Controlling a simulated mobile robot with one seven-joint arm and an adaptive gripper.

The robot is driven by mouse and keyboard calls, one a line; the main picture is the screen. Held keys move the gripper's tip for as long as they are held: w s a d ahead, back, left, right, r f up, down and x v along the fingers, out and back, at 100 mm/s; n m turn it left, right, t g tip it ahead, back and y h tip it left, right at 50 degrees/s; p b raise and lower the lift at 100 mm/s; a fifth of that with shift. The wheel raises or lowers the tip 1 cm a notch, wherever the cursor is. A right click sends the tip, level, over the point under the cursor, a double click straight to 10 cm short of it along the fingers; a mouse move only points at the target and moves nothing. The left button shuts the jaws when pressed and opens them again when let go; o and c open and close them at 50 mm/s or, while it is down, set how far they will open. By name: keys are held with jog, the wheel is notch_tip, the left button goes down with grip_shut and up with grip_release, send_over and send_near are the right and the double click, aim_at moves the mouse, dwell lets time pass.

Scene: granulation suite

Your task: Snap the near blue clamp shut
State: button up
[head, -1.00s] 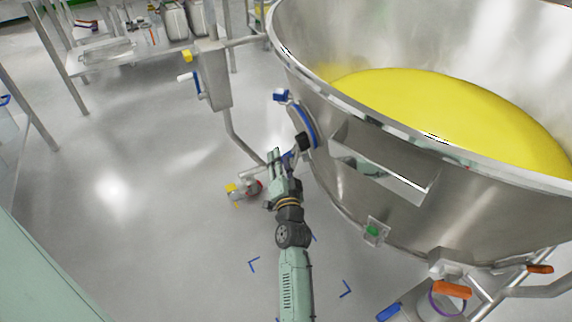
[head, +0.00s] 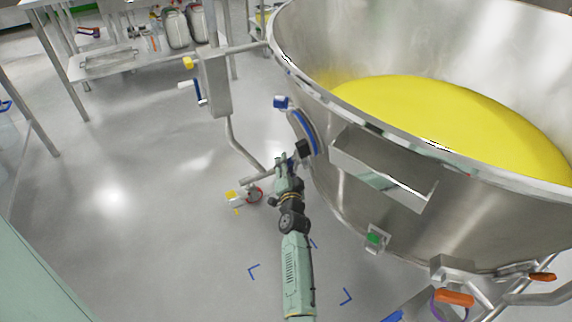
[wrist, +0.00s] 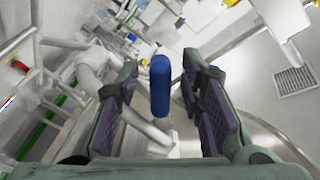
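The blue clamp handle (wrist: 160,85) stands upright in the wrist view, between the two fingers of my gripper (wrist: 162,108). Clear gaps show on both sides of it, so the fingers do not appear to touch it. In the head view my gripper (head: 286,170) is beside the lower left wall of the big steel bowl (head: 345,190). Only a small bit of blue (head: 291,160) shows at its tip there, and the gripper hides much of the clamp. The clamp's base is not clear.
The bowl holds yellow powder (head: 440,110). Open floor (head: 130,230) lies farther left.

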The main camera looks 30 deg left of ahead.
jog(key=shift+w+a, duration=0.1)
grip_shut()
dwell(0.5)
dwell(0.4)
